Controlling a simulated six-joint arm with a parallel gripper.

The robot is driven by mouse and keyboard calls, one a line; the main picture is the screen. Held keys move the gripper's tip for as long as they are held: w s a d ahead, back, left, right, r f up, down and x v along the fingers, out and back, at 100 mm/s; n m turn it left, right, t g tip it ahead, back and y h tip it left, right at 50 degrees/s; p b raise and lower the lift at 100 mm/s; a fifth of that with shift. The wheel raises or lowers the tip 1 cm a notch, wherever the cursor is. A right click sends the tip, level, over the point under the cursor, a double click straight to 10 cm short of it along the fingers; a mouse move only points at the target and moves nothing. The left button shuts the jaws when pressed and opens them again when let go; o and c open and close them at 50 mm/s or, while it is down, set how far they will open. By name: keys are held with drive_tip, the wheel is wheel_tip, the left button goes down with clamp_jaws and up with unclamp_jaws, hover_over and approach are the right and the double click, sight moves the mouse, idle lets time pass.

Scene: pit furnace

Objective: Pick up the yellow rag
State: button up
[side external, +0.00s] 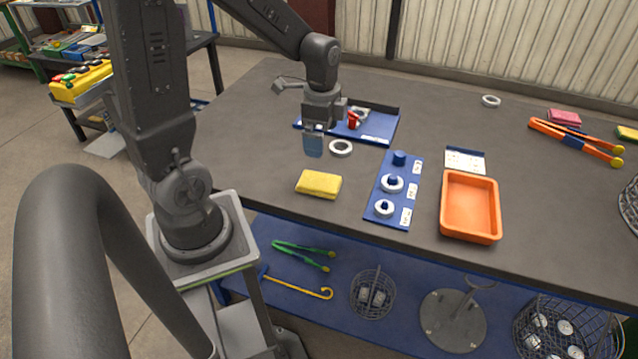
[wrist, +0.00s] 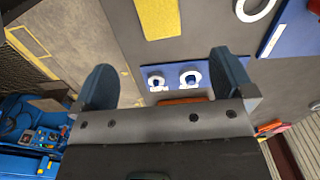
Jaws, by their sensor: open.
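The yellow rag (side external: 319,184) lies folded flat on the dark grey table, near its front edge, left of the blue peg board. In the wrist view the rag (wrist: 158,18) is at the top centre, partly cut off by the frame edge. My gripper (side external: 313,146) is above the table, behind the rag in the side view and apart from it. In the wrist view my gripper (wrist: 165,82) shows two blue fingers spread wide with nothing between them that they hold.
A white ring (side external: 341,148) lies right of my gripper. A blue tray (side external: 378,125) with a red item stands behind. The blue peg board (side external: 405,175) with rings and an orange bin (side external: 470,233) are to the right. Table left of the rag is clear.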

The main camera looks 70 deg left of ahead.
hover_over(319, 180)
drive_tip(key=f, duration=0.7)
drive_tip(key=shift+w+d+f, duration=0.15)
drive_tip(key=shift+d+f, duration=0.05)
drive_tip(key=shift+f, duration=0.15)
drive_tip(key=shift+s+a+f, duration=0.1)
drive_tip(key=shift+f, duration=1.25)
drive_tip(key=shift+s+a+f, duration=0.1)
drive_tip(key=shift+f, duration=1.2)
drive_tip(key=c, duration=1)
